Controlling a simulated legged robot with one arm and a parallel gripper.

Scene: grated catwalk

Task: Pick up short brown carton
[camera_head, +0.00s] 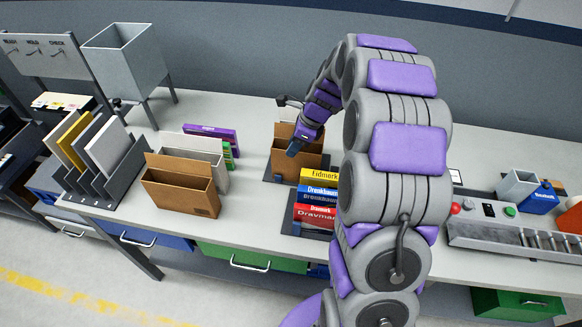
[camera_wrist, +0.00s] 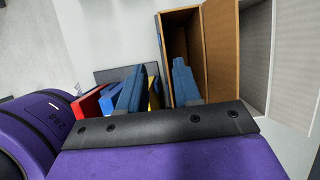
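Two brown cartons show in the head view. One brown carton (camera_head: 284,158) stands upright on a dark base at mid-bench, right below my gripper (camera_head: 300,140). A wider open-topped brown carton (camera_head: 180,191) stands farther left, near the front edge. In the wrist view an open brown carton (camera_wrist: 222,45) is close ahead. My gripper (camera_wrist: 158,88) is open, its two blue fingers apart. The right finger overlaps the carton's opening, and the left finger is outside its left wall. I cannot tell whether either finger touches it.
A stack of coloured boxes (camera_head: 318,196) stands just in front of the carton; it also shows in the wrist view (camera_wrist: 92,103). A grey carton (camera_head: 206,157) and a purple box (camera_head: 212,131) are to the left. A file rack (camera_head: 128,172) stands farther left.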

